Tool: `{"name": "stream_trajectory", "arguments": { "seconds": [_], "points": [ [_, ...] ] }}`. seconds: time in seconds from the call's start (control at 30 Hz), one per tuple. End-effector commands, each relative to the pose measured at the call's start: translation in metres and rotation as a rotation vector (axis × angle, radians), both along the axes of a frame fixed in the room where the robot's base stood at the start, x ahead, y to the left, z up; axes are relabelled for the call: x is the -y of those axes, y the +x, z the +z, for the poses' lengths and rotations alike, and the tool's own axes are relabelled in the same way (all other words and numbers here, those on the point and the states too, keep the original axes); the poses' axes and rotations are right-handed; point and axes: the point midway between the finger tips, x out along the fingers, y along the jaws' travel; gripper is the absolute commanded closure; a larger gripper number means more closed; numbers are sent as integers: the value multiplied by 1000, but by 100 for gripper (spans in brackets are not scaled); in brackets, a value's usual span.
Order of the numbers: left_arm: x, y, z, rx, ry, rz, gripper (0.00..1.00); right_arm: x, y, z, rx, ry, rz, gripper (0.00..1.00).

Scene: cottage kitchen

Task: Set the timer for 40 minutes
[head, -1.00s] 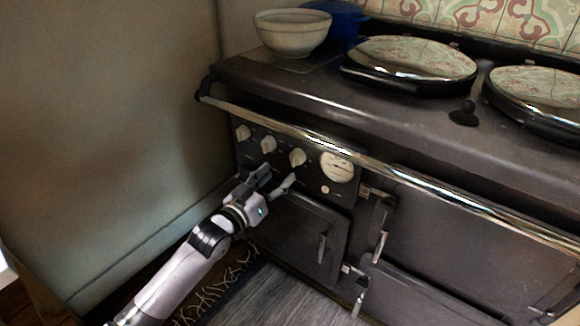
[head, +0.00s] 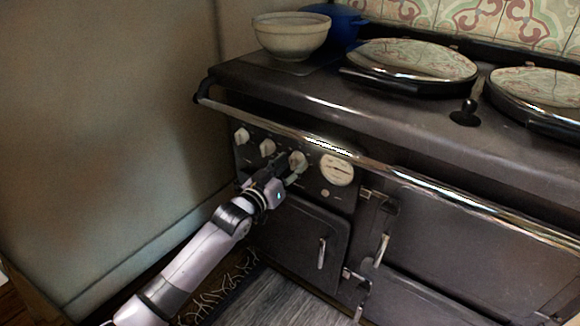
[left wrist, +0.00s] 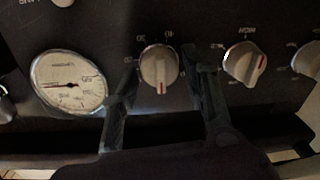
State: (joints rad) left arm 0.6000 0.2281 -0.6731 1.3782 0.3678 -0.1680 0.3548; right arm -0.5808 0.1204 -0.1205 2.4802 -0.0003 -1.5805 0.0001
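The timer knob (head: 298,161) is the white knob nearest the round gauge on the stove's front panel. In the left wrist view the knob (left wrist: 158,68) has numbers around it and a red mark pointing to the bottom of the picture. My left gripper (head: 279,174) is at the panel, just in front of this knob. In the left wrist view its fingers stand apart, one on each side of the knob; I cannot tell whether they touch it. My right gripper is not in view.
A second white knob (left wrist: 244,63) sits close beside the right finger in the left wrist view. The round gauge (head: 337,170) is on the other side. A chrome rail (head: 400,172) runs above the panel. An oven door (head: 305,240) is below.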

Motion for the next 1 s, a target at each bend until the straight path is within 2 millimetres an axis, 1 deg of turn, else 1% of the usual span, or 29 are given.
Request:
{"name": "stream_trajectory", "arguments": {
  "seconds": [0.07,0.5,0.77,1.0],
  "points": [
    [0,0,0,0,0,0,66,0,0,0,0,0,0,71],
    [0,0,0,0,0,0,95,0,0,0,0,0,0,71],
    [0,0,0,13,21,0,96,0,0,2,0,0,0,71],
    [-1,0,1,81,114,0,96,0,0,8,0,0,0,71]
  ]
}}
